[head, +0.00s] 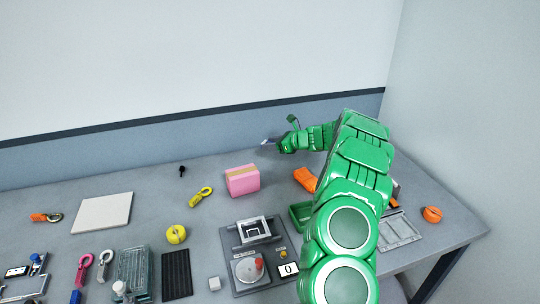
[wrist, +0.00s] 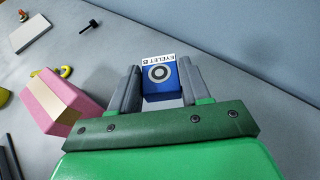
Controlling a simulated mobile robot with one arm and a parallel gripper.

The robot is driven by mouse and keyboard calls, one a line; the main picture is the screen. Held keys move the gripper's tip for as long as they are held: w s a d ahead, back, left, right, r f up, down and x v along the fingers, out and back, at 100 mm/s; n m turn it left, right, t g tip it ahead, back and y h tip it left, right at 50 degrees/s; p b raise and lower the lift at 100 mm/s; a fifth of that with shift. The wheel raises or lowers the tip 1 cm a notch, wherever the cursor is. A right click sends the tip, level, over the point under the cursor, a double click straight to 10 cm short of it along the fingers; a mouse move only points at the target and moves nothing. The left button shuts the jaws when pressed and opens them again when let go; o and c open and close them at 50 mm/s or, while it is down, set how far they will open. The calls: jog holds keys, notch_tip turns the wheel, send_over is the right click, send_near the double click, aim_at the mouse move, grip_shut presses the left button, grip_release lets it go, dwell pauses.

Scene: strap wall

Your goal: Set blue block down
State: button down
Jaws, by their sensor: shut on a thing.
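The blue block (wrist: 157,90) shows in the wrist view with a white "EYELET B" label and a grey ring on its face. My gripper (wrist: 160,82) is shut on it, with one grey finger on each side. Whether the block touches the table is hard to tell. In the head view my gripper (head: 281,139) is at the back of the table near the wall, behind and right of the pink box (head: 242,181). There the block is mostly hidden or too small to make out.
The pink box with a yellow band also shows in the wrist view (wrist: 52,105), left of my gripper. A yellow hook (head: 201,197), a black peg (head: 182,171) and a white board (head: 103,212) lie further left. The table around the block is clear; the wall (wrist: 260,45) is close behind.

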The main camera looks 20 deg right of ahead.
send_over(270, 159)
jog(key=shift+s+f, duration=0.15)
jog(key=shift+f, duration=3.75)
jog(key=shift+f, duration=0.1)
jog(key=c, duration=0.5)
grip_release()
jog(key=shift+f, duration=0.1)
